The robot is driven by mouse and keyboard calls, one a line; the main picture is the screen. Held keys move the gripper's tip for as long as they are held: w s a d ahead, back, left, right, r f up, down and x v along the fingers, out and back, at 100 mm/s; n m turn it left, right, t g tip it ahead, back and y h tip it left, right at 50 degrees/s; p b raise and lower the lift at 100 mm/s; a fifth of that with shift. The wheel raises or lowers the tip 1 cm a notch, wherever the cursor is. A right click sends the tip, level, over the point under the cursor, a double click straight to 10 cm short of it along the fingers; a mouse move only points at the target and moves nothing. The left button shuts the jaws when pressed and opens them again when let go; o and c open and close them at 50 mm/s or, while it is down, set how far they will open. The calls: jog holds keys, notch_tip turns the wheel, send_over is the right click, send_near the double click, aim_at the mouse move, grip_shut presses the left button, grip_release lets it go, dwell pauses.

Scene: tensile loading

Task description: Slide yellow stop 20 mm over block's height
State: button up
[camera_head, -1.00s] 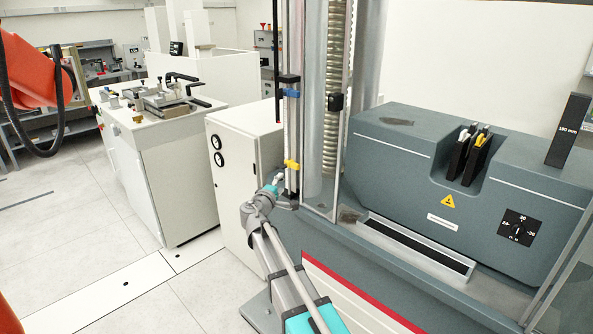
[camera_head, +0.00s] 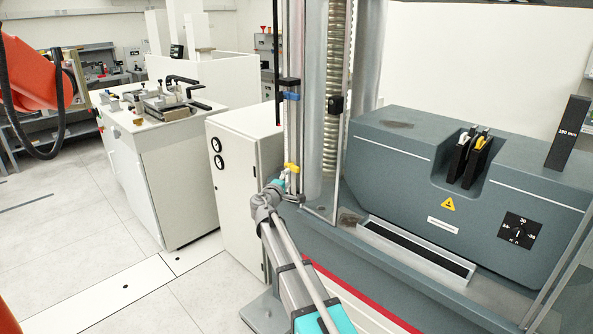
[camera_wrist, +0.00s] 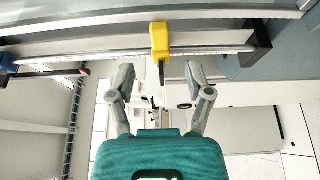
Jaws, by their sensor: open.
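The yellow stop (camera_head: 291,168) sits low on the upright scaled rod (camera_head: 281,140) of the testing machine. It shows at the top middle of the wrist view (camera_wrist: 160,40), with a dark pin pointing toward my gripper. My gripper (camera_wrist: 160,76) is open and empty, its two grey fingers spread on either side of that pin's line. The yellow stop lies just beyond the fingertips, and I see no contact. In the head view my gripper (camera_head: 276,187) is just below and beside the stop. A black block (camera_head: 568,132) with a mm marking stands upright on the machine's right housing.
A blue stop (camera_head: 291,96) with a black clamp sits higher on the rod. The grey machine column (camera_head: 318,100) and a white cabinet (camera_head: 235,190) are close to my gripper.

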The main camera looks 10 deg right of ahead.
aim_at(294, 170)
jog(key=x, duration=0.8)
grip_shut()
dwell(0.4)
